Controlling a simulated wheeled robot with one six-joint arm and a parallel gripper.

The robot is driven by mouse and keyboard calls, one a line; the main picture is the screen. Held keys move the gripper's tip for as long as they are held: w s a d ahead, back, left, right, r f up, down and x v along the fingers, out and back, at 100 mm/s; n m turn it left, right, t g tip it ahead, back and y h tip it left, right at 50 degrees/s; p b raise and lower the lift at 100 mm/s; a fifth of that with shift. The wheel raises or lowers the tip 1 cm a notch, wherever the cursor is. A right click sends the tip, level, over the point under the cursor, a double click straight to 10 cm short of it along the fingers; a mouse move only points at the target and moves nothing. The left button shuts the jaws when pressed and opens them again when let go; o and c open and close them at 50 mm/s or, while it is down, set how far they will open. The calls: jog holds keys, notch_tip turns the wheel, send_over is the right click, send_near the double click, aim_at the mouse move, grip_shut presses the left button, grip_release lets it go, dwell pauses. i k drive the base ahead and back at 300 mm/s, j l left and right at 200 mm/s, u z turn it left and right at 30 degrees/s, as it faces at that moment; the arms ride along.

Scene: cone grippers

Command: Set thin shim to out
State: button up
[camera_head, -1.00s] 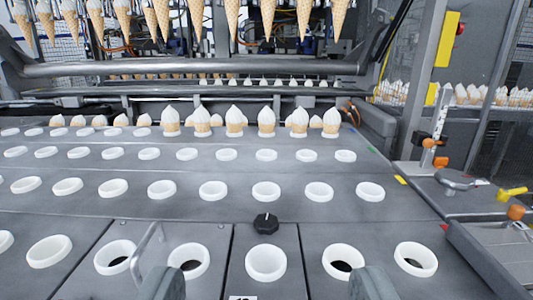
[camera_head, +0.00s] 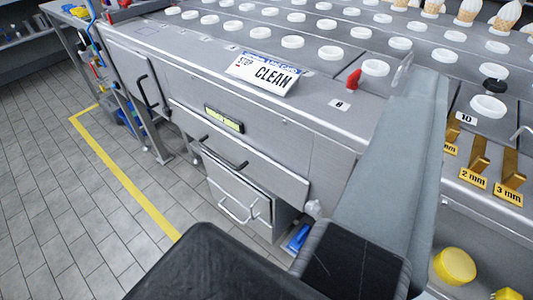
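Several gold shims stand in a row on the grey machine front at the right edge. One shim (camera_head: 480,158) stands behind a "2 mm" label, and another shim (camera_head: 509,178) behind a "3 mm" label. A further gold shim (camera_head: 452,132) is left of them, partly hidden by a long grey part of my own body; its label cannot be read. I cannot tell for sure which is the thin shim. Large grey and black parts of mine fill the lower middle, left of the shims. I cannot make out my gripper's fingertips or whether they hold anything.
A red knob (camera_head: 354,80) and a "STOP CLEAN" sign (camera_head: 264,72) are on the machine top. Drawers with handles (camera_head: 226,153) face the tiled floor, where a yellow line (camera_head: 130,180) runs. A yellow round knob (camera_head: 455,265) is lower right. Floor at left is clear.

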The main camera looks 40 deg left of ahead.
aim_at(452, 131)
jog(key=k+j+u, duration=0.15)
jog(key=k, duration=0.3)
jog(key=k+j+u, duration=0.1)
jog(key=k, duration=0.35)
jog(key=j, duration=0.1)
